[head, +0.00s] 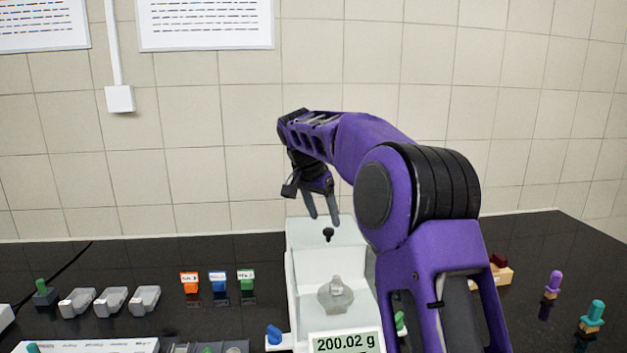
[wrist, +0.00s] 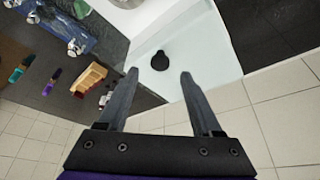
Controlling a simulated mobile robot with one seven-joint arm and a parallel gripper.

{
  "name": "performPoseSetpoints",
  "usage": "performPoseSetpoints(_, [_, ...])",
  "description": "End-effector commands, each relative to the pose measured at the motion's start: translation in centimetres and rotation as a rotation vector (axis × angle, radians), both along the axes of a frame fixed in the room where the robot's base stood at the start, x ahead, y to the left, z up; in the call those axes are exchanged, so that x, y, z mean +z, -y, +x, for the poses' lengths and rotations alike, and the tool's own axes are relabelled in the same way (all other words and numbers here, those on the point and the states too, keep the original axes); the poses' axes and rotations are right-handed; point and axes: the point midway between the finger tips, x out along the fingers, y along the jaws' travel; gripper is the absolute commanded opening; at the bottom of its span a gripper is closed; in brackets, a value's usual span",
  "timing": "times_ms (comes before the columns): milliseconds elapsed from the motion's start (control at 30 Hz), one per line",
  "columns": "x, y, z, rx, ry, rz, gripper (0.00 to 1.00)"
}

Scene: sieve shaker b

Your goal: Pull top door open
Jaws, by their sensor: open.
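The balance (head: 298,312) stands on the black bench, with a display reading 200.02 g. Its glass top door (head: 305,232) lies over the chamber and carries a black knob (head: 328,234). In the wrist view the knob (wrist: 160,60) shows on the pale glass door (wrist: 205,75). My gripper (head: 323,220) is open and empty, with its fingers pointing down just above the knob. In the wrist view my gripper (wrist: 160,75) has its two fingers apart, with the knob beyond and between the tips. I cannot see contact.
Orange (head: 190,282), blue (head: 218,282) and green (head: 246,280) labelled blocks stand left of the balance, with several grey pieces (head: 111,301) farther left. A wooden block (head: 497,273) and purple (head: 552,284) and teal (head: 592,316) handled items stand right. The tiled wall is behind.

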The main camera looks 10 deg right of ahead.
Motion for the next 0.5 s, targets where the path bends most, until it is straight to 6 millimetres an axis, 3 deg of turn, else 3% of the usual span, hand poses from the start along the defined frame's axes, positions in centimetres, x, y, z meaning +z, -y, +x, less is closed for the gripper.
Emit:
performPoseSetpoints(200, [5.3, -1.6, -1.5, 0.002, 0.005, 0.000, 0.66])
performPoseSetpoints(500, [10.8, -3.2, -3.1, 0.000, 0.003, 0.000, 0.66])
